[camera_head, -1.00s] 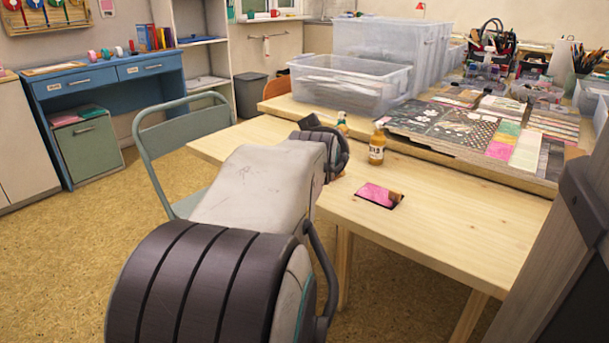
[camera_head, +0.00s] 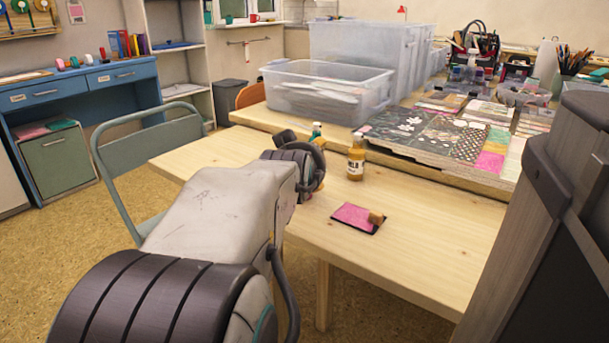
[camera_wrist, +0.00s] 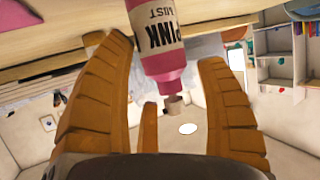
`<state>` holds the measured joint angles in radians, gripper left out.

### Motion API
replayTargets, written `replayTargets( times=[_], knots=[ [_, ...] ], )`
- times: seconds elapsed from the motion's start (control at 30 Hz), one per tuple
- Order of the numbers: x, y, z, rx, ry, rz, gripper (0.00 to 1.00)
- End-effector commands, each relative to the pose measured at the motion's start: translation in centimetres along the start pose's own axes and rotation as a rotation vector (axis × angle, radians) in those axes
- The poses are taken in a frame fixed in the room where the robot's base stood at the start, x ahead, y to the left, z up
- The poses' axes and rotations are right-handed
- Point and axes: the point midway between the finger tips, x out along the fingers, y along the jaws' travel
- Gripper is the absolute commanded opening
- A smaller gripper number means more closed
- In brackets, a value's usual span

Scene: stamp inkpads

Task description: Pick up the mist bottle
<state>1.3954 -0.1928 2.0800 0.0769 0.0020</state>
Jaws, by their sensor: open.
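In the head view my arm covers the gripper, and I cannot make out the pink bottle. An amber bottle (camera_head: 356,161) and a teal-topped bottle (camera_head: 317,130) stand on the table.
A pink inkpad (camera_head: 353,218) with a small wooden block (camera_head: 376,217) lies on the table (camera_head: 430,240). Patterned sheets (camera_head: 440,135) and a clear bin (camera_head: 320,98) are behind. A grey-green chair (camera_head: 105,165) stands left of the table. The front right tabletop is clear.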

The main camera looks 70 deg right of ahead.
Motion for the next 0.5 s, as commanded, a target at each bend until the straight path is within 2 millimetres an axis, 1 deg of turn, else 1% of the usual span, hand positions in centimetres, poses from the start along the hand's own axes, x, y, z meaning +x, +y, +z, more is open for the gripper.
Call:
replayTargets(
  times=[0.23,0.27,0.5],
  knots=[
    [-0.04,0.02,0.08,0.001,0.001,0.000,0.66],
    [-0.04,0.02,0.08,0.001,0.001,0.000,0.68],
    [-0.03,0.02,0.08,0.001,0.001,0.000,0.47]
  ],
)
